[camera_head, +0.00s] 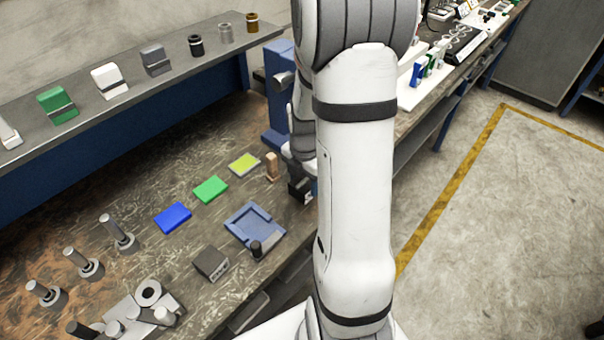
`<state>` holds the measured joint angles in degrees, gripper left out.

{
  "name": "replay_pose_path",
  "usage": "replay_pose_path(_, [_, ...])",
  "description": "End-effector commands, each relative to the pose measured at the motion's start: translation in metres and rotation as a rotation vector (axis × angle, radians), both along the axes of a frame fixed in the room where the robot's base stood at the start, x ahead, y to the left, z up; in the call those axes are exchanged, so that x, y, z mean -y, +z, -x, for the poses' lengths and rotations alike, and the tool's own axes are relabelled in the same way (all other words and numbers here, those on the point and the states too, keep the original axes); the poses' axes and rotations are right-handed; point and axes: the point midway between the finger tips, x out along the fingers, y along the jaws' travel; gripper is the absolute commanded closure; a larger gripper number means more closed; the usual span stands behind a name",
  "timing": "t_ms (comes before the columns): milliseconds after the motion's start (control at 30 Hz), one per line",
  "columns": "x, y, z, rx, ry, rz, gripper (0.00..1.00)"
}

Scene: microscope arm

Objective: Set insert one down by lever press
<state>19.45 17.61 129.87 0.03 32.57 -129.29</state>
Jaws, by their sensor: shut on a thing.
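My gripper (299,190) shows only in part as a dark block at the bench's right edge, left of my white forearm. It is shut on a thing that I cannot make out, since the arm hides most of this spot. A blue press-like stand (279,112) with a grey cylindrical end on its side rises behind my gripper, partly covered by my arm. A small tan upright block (272,167) stands left of my gripper; I cannot tell whether they touch. I cannot tell which thing is insert one.
A blue tray (241,236), a dark block (211,263), and blue (172,217), green (210,189) and yellow (244,165) plates lie on the bench. Grey posts (118,232) stand at left. The shelf (130,108) above holds several blocks and cylinders. Open floor lies right.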

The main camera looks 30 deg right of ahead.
Motion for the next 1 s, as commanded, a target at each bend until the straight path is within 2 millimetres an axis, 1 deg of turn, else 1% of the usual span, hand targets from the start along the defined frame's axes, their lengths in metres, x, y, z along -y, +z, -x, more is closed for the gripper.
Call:
replay_pose_path(67, [0.000, -0.003, -0.001, 0.001, 0.000, 0.001, 1.00])
replay_pose_path(300, [0.000, -0.031, 0.000, -0.001, 0.000, -0.001, 1.00])
replay_pose_path(400, [0.000, -0.039, 0.000, 0.000, 0.001, 0.000, 1.00])
replay_pose_path(867, [0.000, -0.046, -0.001, 0.004, 0.001, 0.001, 1.00])
replay_pose_path(900, [-0.001, -0.046, 0.000, 0.000, 0.001, 0.000, 0.43])
replay_pose_path(1000, [-0.001, -0.046, 0.000, 0.000, 0.001, 0.000, 0.35])
